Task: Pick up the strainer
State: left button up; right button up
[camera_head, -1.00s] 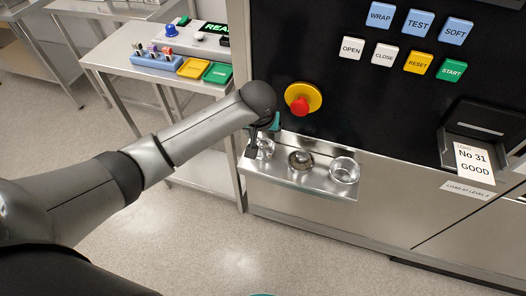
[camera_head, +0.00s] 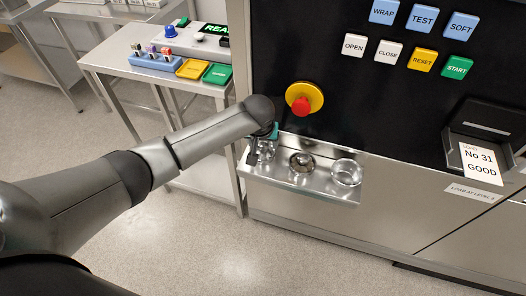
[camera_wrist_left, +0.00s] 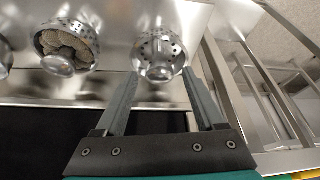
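A shiny perforated metal strainer (camera_wrist_left: 160,50) sits on the steel shelf (camera_head: 290,181), at its left end in the head view. My left gripper (camera_wrist_left: 160,76) is open above the shelf, its two dark fingers apart, with the tips at the near edge of this strainer, one to each side. In the wrist view I cannot tell whether they touch it. In the head view the left gripper (camera_head: 264,143) partly hides this strainer. A second perforated metal cup (camera_wrist_left: 68,45), with pale round pieces inside, stands beside it. My right gripper is not in view.
A clear or shiny round bowl (camera_head: 346,172) stands at the shelf's right end. A red and yellow stop button (camera_head: 303,99) sits on the black panel above. A side table (camera_head: 150,70) with coloured buttons stands to the left.

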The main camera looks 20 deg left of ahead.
pick_arm(q)
grip_shut()
dwell(0.3)
dwell(0.4)
